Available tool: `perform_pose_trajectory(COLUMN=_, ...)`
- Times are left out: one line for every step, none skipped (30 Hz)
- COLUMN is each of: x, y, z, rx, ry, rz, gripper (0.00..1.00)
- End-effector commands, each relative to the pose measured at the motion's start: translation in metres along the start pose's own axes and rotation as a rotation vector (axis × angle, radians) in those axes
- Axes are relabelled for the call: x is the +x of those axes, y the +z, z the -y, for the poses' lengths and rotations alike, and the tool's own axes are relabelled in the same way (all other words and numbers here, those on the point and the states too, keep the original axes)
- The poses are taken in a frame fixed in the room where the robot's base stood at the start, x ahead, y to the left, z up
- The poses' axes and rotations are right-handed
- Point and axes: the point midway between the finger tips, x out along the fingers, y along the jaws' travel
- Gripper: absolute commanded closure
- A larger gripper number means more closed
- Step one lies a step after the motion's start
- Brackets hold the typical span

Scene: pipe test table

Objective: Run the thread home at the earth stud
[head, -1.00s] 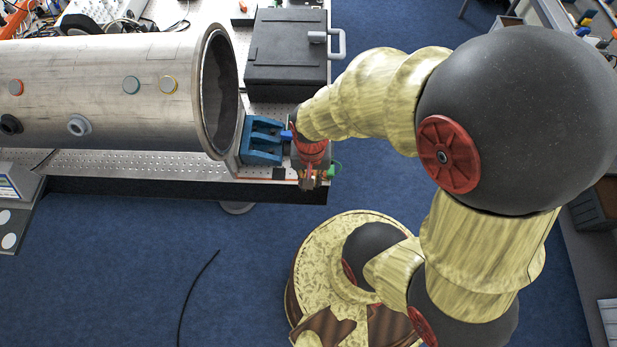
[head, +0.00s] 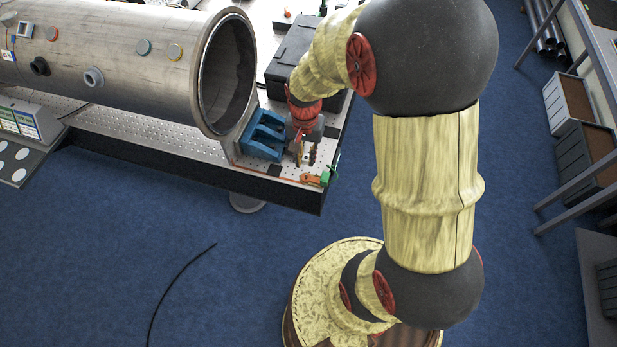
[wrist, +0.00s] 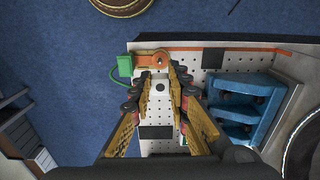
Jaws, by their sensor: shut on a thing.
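My gripper (head: 304,158) points down over the front right corner of the perforated table. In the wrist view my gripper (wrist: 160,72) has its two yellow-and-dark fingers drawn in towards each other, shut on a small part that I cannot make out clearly. An orange fitting (wrist: 160,58) with a round centre, apparently at the earth stud, shows right at the fingertips. It also shows in the head view (head: 311,179), below the fingers. A green block (wrist: 125,64) with a green lead adjoins it on the left. The stud's thread is hidden.
A blue bracket (wrist: 243,105) stands close to the right of the fingers. The large steel pipe (head: 130,60) and a black case (head: 292,66) are near the arm. The perforated tabletop (head: 140,132) ends just past the orange fitting; blue floor lies beyond.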

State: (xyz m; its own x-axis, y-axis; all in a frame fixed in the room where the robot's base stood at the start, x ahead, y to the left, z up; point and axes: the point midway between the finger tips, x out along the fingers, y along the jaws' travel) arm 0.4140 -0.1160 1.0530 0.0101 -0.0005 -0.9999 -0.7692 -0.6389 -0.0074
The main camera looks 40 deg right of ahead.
Motion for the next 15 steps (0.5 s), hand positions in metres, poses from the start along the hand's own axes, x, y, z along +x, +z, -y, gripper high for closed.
perform_pose_trajectory(x=-0.0023, y=-0.0009, z=0.0009, rx=0.007, ry=0.0, rz=0.001, gripper=1.0)
perform_pose_trajectory(x=-0.0018, y=0.0008, z=-0.0003, rx=0.014, ry=0.004, rz=0.006, gripper=1.0)
perform_pose_trajectory(x=-0.0016, y=0.0016, z=-0.0007, rx=0.018, ry=0.005, rz=0.008, gripper=1.0)
perform_pose_trajectory(x=-0.0016, y=0.0017, z=-0.0008, rx=0.02, ry=0.005, rz=0.008, gripper=1.0)
perform_pose_trajectory(x=-0.0016, y=0.0017, z=-0.0008, rx=0.02, ry=0.005, rz=0.008, gripper=1.0)
perform_pose_trajectory(x=-0.0016, y=0.0017, z=-0.0007, rx=0.02, ry=0.005, rz=0.007, gripper=1.0)
perform_pose_trajectory(x=-0.0016, y=0.0017, z=-0.0007, rx=0.019, ry=0.005, rz=0.007, gripper=1.0)
perform_pose_trajectory(x=-0.0015, y=0.0018, z=-0.0007, rx=0.019, ry=0.005, rz=0.007, gripper=1.0)
perform_pose_trajectory(x=-0.0015, y=0.0018, z=-0.0008, rx=0.019, ry=0.005, rz=0.007, gripper=1.0)
perform_pose_trajectory(x=-0.0015, y=0.0019, z=-0.0008, rx=0.019, ry=0.005, rz=0.007, gripper=1.0)
perform_pose_trajectory(x=-0.0015, y=0.0019, z=-0.0008, rx=0.019, ry=0.005, rz=0.007, gripper=1.0)
perform_pose_trajectory(x=-0.0016, y=0.002, z=-0.0008, rx=0.018, ry=0.005, rz=0.008, gripper=1.0)
perform_pose_trajectory(x=-0.0017, y=0.002, z=-0.0008, rx=0.018, ry=0.005, rz=0.008, gripper=1.0)
perform_pose_trajectory(x=-0.0017, y=0.0021, z=-0.0009, rx=0.017, ry=0.005, rz=0.008, gripper=1.0)
perform_pose_trajectory(x=-0.0018, y=0.0022, z=-0.0009, rx=0.016, ry=0.005, rz=0.008, gripper=1.0)
